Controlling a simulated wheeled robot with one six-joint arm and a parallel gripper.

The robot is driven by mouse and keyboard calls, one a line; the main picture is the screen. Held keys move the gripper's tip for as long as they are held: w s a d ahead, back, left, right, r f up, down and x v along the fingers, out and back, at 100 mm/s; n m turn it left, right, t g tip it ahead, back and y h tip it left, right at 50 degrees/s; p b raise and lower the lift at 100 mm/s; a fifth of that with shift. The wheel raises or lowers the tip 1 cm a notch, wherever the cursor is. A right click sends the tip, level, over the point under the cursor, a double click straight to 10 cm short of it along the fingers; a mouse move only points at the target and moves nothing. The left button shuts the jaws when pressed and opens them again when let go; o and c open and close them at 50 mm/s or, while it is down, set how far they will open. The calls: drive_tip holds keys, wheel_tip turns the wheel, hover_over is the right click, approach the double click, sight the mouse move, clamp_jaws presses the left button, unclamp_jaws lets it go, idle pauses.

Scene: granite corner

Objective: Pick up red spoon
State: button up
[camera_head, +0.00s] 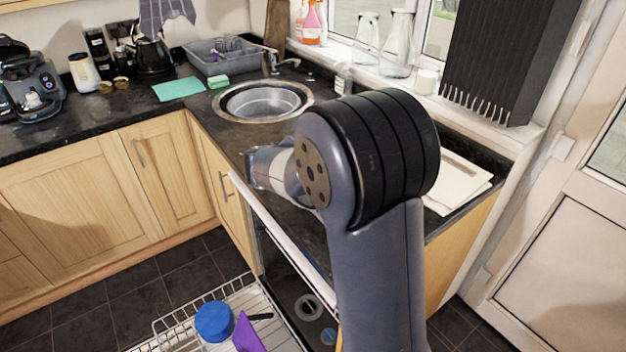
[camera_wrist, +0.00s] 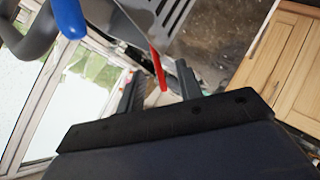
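A thin red piece (camera_wrist: 157,62), which looks like part of the red spoon, shows in the wrist view. It hangs below the edge of a grey slotted thing (camera_wrist: 182,18). My gripper (camera_wrist: 159,72) has its two dark fingers apart, with the red piece appearing in the gap between them. I cannot tell whether it is between the fingers or beyond them. No contact shows. In the head view my own arm hides the fingers, and I cannot make out the red spoon there.
A blue rounded thing (camera_wrist: 70,18) is at the wrist view's upper left. In the head view, a grey dish tub (camera_head: 215,62) stands behind the round sink (camera_head: 222,108). The dishwasher door stands open with its rack (camera_head: 165,328) out, holding a blue bowl (camera_head: 213,322) and a purple item (camera_head: 247,336).

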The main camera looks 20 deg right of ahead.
drive_tip(key=shift+c, duration=0.3)
clamp_jaws()
drive_tip(key=shift+r, duration=0.15)
idle(0.3)
